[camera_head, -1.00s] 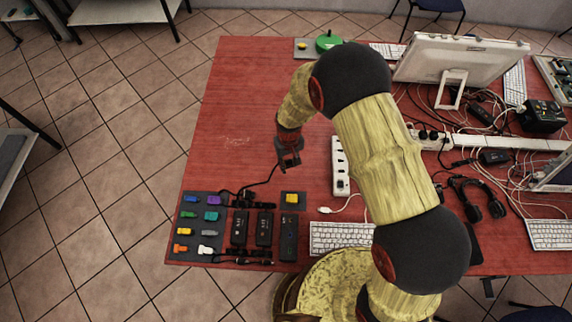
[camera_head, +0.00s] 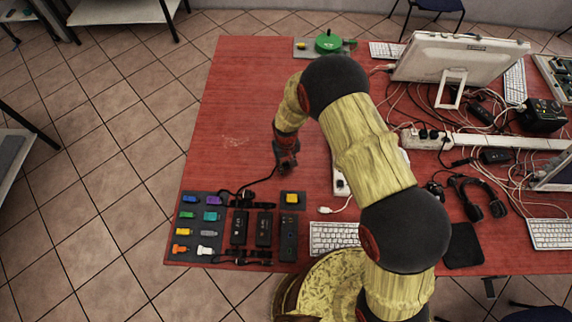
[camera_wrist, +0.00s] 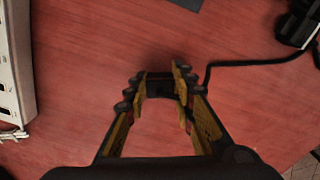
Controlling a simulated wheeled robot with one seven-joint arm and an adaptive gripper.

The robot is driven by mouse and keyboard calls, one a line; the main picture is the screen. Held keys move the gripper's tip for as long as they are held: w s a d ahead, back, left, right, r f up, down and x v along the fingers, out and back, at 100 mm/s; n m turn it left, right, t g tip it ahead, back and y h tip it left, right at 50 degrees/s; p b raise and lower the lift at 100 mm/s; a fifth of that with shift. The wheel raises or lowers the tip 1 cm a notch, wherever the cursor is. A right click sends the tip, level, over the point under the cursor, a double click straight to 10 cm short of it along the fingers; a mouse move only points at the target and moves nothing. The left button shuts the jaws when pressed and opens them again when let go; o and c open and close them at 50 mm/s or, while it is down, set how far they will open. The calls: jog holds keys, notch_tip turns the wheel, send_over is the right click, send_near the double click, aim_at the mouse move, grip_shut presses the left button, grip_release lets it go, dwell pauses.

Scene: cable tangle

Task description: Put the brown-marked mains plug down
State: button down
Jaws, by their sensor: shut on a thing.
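My gripper (camera_head: 287,166) is low over the red table (camera_head: 235,110), left of the white power strip. In the wrist view my gripper (camera_wrist: 160,84) is shut on the dark mains plug (camera_wrist: 162,88). The plug is mostly hidden between the fingers, and no brown mark can be made out. Its black cable (camera_wrist: 245,62) runs from the fingertips to the right; in the head view the cable (camera_head: 262,181) leads down to the adapters. I cannot tell whether the plug touches the table.
The white power strip (camera_head: 340,184) is partly behind my arm and shows in the wrist view (camera_wrist: 10,75). A grey tray (camera_head: 183,216) of coloured connectors and black adapters (camera_head: 239,228) lie at the lower left. The table's upper left is clear.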

jog(key=c, duration=1.5)
grip_release()
notch_tip(320, 180, up, 12)
jog(key=p, duration=0.1)
jog(key=shift+r, duration=0.15)
notch_tip(320, 180, up, 13)
jog(key=m+t, duration=0.1)
send_over(286, 165)
jog(key=d, duration=0.5)
jog(key=s+d+r+m+t, duration=0.1)
jog(key=s+d+r, duration=0.15)
jog(key=r, duration=0.45)
jog(key=s+d+r+t, duration=0.1)
jog(key=s+d+r, duration=0.1)
jog(key=d+r, duration=0.3)
jog(key=s+d+r+m+t, duration=0.1)
jog(key=s+d+r, duration=0.3)
jog(key=s, duration=0.5)
jog(key=s+d+r+m+t, duration=0.1)
jog(key=s+d+r, duration=0.4)
jog(key=s+r, duration=0.3)
jog(key=shift+s+r+m+t, duration=0.3)
jog(key=shift+s+r, duration=0.1)
jog(key=shift+s, duration=0.5)
